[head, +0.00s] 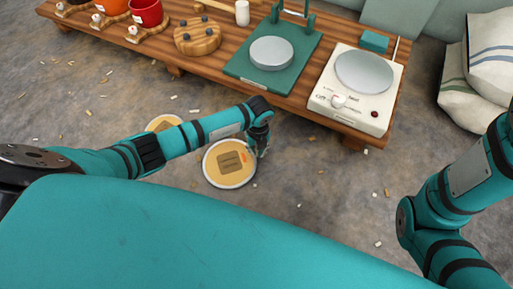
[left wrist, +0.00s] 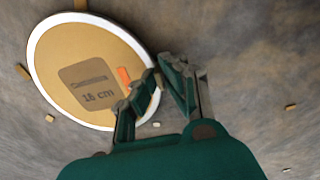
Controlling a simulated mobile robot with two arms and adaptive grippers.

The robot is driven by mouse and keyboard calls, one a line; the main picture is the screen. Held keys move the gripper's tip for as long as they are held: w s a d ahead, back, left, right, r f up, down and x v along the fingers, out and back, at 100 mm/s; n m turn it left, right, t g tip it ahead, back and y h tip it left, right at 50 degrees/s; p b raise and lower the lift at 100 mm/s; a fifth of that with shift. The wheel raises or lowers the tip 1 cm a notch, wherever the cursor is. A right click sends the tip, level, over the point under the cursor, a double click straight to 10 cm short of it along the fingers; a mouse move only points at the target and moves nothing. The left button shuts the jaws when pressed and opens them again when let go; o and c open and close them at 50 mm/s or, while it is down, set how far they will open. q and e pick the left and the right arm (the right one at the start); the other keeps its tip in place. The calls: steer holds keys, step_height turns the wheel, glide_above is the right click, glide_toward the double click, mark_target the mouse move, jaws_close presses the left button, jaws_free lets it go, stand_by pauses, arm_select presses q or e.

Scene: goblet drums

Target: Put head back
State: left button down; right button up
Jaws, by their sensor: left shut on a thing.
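A round tan drum head (head: 219,177) with a white rim lies flat, seen from above, in the middle of the head view. It bears a brown label, and the left wrist view shows the same head (left wrist: 60,50) with "16 cm" on it and an orange mark near the rim. My left gripper (head: 262,152) is shut on its right edge; in the left wrist view the fingertips (left wrist: 157,80) meet at the rim. I cannot tell whether the head touches the floor. A second tan disc (head: 164,120) is partly hidden behind my left arm. My right gripper is out of view.
A low wooden bench (head: 215,62) holds a red pot (head: 146,13), an orange pot (head: 112,6), a round wooden block with pegs (head: 197,37), a green stand (head: 272,56) and a white scale (head: 357,88). Cushions (head: 478,75) lie at right. Small chips litter the floor.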

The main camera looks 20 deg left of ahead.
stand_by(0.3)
arm_select(q)
steer(key=c, duration=1.4)
jaws_free()
step_height(320, 180, up, 12)
steer(key=shift+w+d+f, duration=0.1)
